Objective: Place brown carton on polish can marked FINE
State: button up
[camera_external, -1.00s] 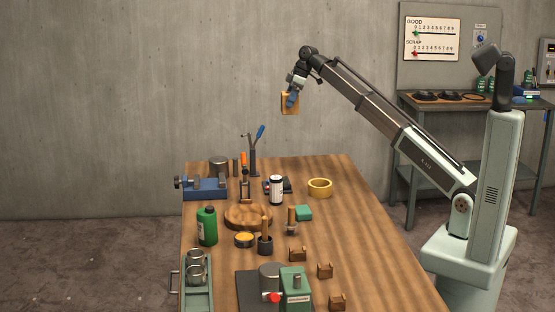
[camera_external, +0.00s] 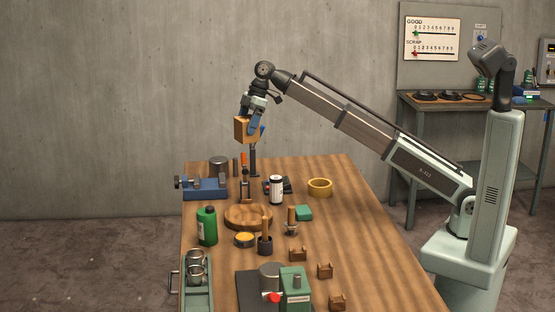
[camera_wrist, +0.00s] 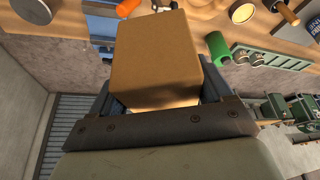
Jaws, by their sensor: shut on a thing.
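The brown carton (camera_external: 241,129) is held between the blue fingers of my gripper (camera_external: 252,122), high above the back left part of the table. In the wrist view the carton (camera_wrist: 155,60) fills the space between my fingers and hides part of the table. The word FINE cannot be read on any can. A low tin with a yellow top (camera_external: 245,239) stands nearer the front. Which is the polish can marked FINE, I cannot tell.
A tall tool stand (camera_external: 253,161) rises just below the carton. A blue vise (camera_external: 205,188), a grey cylinder (camera_external: 219,166), a round wooden block (camera_external: 247,217) and a green bottle (camera_external: 207,226) stand nearby. A yellow tape roll (camera_external: 320,187) lies right; the table's right side is mostly clear.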

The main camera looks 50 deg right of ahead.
jog(key=s+a+n, duration=0.1)
jog(key=s+a, duration=0.3)
jog(key=a, duration=0.3)
jog(key=s+a+n, duration=0.1)
jog(key=s+a, duration=0.4)
jog(key=a, duration=0.3)
jog(key=n+g, duration=0.3)
jog(key=n, duration=0.4)
send_over(273, 269)
jog(key=shift+f, duration=7.55)
jog(key=shift+d+f, duration=0.1)
jog(key=o, duration=1.1)
